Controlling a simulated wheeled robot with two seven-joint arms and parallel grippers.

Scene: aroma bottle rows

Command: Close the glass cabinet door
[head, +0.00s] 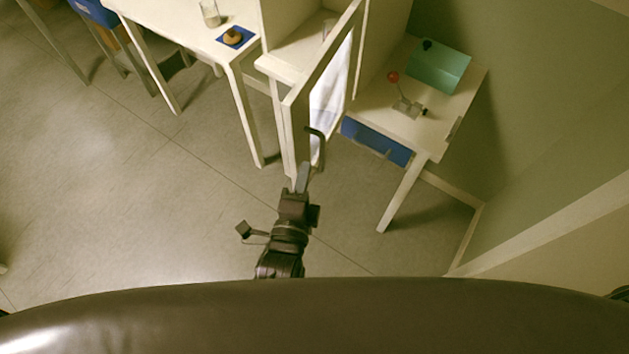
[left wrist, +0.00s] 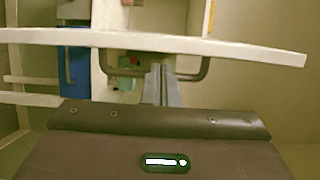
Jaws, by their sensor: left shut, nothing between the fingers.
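The glass cabinet door (head: 297,104) stands open, swung out from the cabinet (head: 285,57) toward me, with a pale frame around a clear pane. Its dark bracket-shaped handle (head: 321,143) is near the door's free edge. My left gripper (head: 303,175) is shut and empty, with its fingertips close to the handle. In the left wrist view the shut fingers (left wrist: 161,83) point at the door frame (left wrist: 190,46), between the two ends of the handle (left wrist: 203,70). I cannot tell whether they touch it. My right gripper is not in view.
Right of the door is a table (head: 388,124) with a teal box (head: 439,66), a red-ball lever (head: 393,77) and a blue drawer (head: 376,141). Left is a table (head: 180,20) with a glass (head: 210,12) and a blue coaster (head: 245,38).

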